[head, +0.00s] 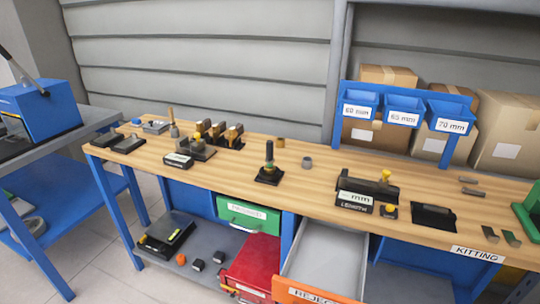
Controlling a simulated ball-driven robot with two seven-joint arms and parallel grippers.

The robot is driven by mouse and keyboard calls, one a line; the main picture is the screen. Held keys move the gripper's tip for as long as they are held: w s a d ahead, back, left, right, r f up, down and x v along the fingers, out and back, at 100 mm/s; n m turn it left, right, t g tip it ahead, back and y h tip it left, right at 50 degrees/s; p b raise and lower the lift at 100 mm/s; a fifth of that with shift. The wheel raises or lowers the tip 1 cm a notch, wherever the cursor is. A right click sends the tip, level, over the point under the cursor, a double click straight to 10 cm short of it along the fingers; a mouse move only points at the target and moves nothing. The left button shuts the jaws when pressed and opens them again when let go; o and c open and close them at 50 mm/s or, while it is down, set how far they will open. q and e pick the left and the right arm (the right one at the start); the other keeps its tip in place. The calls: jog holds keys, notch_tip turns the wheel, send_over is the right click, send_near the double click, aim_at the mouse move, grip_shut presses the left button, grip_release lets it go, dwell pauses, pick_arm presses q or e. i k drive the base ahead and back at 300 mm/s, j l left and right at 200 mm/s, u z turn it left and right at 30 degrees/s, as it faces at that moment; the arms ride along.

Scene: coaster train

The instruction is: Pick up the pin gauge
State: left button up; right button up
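I cannot tell for sure which item is the pin gauge. One candidate is an upright dark post with a green band on a square black base (269,167), standing near the middle of the wooden bench top. A display box marked "mm" and "LENGTH" (354,199) stands to its right, with a dark fixture (375,185) behind it. A small black block with a yellow knob (389,210) is beside that box. Neither of my grippers is in view.
The wooden bench (225,181) also carries dark fixtures (198,150) at left and loose metal pieces (490,234) at right. An orange-fronted drawer (310,297) stands open below. Blue bins (404,109) hang at the back. A blue machine (42,108) stands far left.

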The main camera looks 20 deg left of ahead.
aim_at(269, 160)
jog(key=i+l, duration=0.15)
jog(key=l, duration=0.15)
jog(key=i+l+u, duration=0.1)
jog(key=i+l, duration=0.25)
jog(key=l, duration=0.3)
jog(key=i+l, duration=0.15)
jog(key=l, duration=0.15)
jog(key=u, duration=0.05)
